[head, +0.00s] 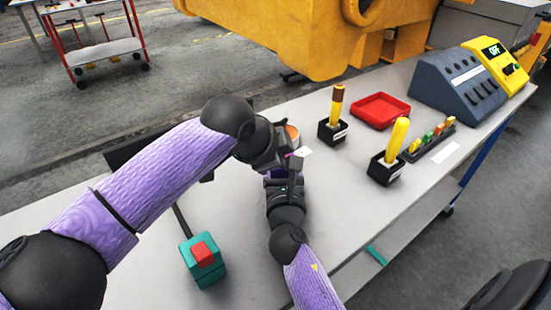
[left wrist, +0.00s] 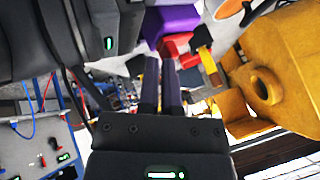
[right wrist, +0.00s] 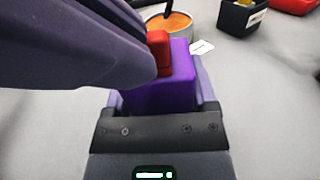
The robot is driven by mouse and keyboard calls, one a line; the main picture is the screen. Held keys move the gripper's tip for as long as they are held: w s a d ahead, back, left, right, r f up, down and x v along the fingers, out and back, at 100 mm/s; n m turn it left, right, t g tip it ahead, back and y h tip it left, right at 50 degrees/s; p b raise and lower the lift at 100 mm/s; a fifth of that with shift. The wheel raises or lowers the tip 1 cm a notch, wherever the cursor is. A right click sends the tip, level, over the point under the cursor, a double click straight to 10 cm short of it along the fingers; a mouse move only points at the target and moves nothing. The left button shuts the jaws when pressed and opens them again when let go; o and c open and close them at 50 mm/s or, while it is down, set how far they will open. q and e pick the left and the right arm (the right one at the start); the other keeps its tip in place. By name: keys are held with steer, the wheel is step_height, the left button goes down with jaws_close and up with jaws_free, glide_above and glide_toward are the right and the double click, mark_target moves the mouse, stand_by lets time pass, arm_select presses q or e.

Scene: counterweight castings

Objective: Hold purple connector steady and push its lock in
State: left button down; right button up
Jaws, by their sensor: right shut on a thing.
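The purple connector (right wrist: 172,85) is held between the fingers of my right gripper (head: 284,174), above the bench. Its red lock (right wrist: 159,52) stands up from the connector's top, on the left in the right wrist view. In the left wrist view the purple connector (left wrist: 172,20) and red lock (left wrist: 174,47) are just beyond the fingertips of my left gripper (left wrist: 161,62). Those fingers are together and appear empty. In the right wrist view they come in from the left, overlapping the lock's edge; I cannot tell whether they touch it. In the head view the connector is mostly hidden.
A teal block with a red top (head: 203,257) stands at the bench's near left. A round can with orange contents (right wrist: 170,22) is close behind the connector. Black holders with yellow handles (head: 397,140), a red tray (head: 380,110) and a blue-grey console (head: 456,85) stand to the right.

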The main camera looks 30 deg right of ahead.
arm_select(q)
steer(key=v, duration=0.7)
steer(key=shift+s+r, duration=0.3)
arm_select(e)
steer(key=shift+d, duration=0.15)
steer(key=o, duration=1.3)
